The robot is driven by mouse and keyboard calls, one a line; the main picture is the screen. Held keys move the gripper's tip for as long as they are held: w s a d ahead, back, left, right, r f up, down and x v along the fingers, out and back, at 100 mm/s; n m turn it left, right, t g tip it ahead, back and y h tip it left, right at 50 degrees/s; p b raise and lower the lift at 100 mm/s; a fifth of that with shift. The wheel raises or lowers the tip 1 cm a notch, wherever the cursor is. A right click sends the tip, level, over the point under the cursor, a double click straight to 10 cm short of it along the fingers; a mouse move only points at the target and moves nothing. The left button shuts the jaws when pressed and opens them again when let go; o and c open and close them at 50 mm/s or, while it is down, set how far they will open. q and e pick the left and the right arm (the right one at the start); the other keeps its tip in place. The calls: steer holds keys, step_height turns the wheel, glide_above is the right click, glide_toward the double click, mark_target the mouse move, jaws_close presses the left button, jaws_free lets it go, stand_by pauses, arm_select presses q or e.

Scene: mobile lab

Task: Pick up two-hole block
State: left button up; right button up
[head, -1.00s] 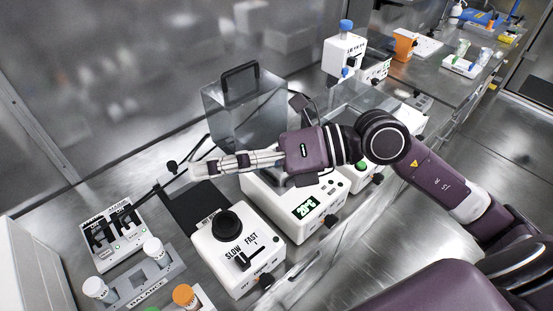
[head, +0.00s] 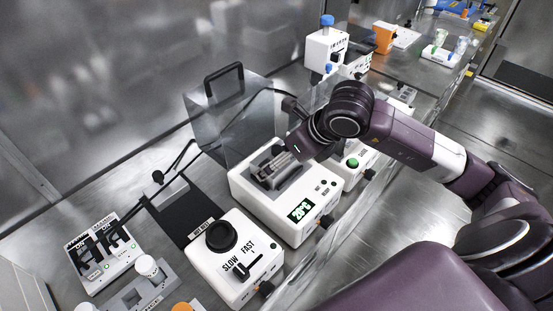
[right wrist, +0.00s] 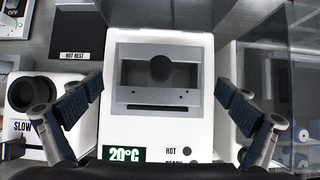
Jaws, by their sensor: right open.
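A grey metal block (right wrist: 125,98) with a wide rectangular recess sits on the white heater (right wrist: 120,40), which reads 20°C. A dark round shape shows in the recess, with a dark slot and small dots on the front strip. I cannot tell for sure which openings are the two holes. In the head view the block (head: 266,180) is on top of the heater (head: 257,203), partly hidden by my right gripper (head: 281,163). My right gripper (right wrist: 160,105) is open and empty, its fingers apart on either side of the block. My left gripper is not in view.
A SLOW/FAST knob device (head: 238,275) stands left of the heater, with a black HOT REST pad (head: 185,215) behind. A clear box with a black handle (head: 224,76) stands behind the heater. Another device with a green button (head: 352,162) is at its right.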

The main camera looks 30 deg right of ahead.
steer(key=shift+x, duration=0.85)
steer(key=shift+c, duration=0.6)
steer(key=c, duration=1.5)
steer(key=shift+r, duration=0.15)
steer(key=shift+c, duration=1.1)
